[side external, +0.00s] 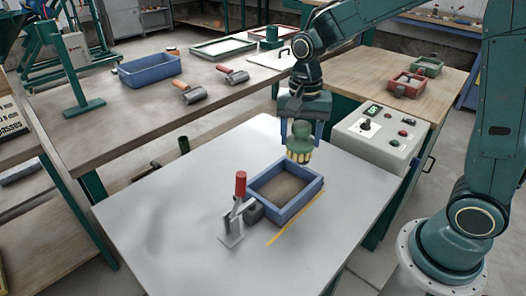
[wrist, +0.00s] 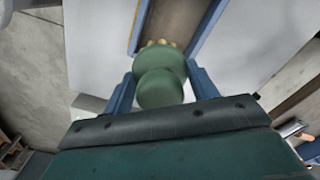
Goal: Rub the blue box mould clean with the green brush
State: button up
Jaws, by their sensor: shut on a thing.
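The blue box mould (side external: 257,193) lies on the grey-white work table, an open rectangular frame with a brownish floor. Part of it shows at the top of the wrist view (wrist: 207,30). My gripper (side external: 303,135) is shut on the green brush (side external: 299,145), a round-knobbed brush with pale yellow bristles pointing down. In the wrist view the brush (wrist: 160,75) sits between the two blue fingers. In the side view the bristles are at the mould's far right end; I cannot tell whether they touch it.
A toggle clamp with a red handle (side external: 240,185) stands against the mould's left side. A yellow line (side external: 290,222) runs along its front. A control box (side external: 380,135) stands to the right. Behind, a wooden bench holds another blue box (side external: 150,69) and two rollers (side external: 190,92). The table front is clear.

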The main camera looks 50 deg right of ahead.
jog(key=a+f+n, duration=0.2)
jog(key=a, duration=0.4)
jog(key=shift+w+f, duration=0.35)
jog(key=shift+w, duration=0.1)
jog(key=shift+f, duration=3.5)
jog(key=shift+d+f, duration=0.5)
jog(key=shift+f, duration=0.05)
jog(key=shift+c, duration=0.3)
jog(key=shift+d, duration=1.35)
jog(key=shift+a, duration=1.8)
notch_tip(320, 180, up, 8)
jog(key=shift+f, duration=0.1)
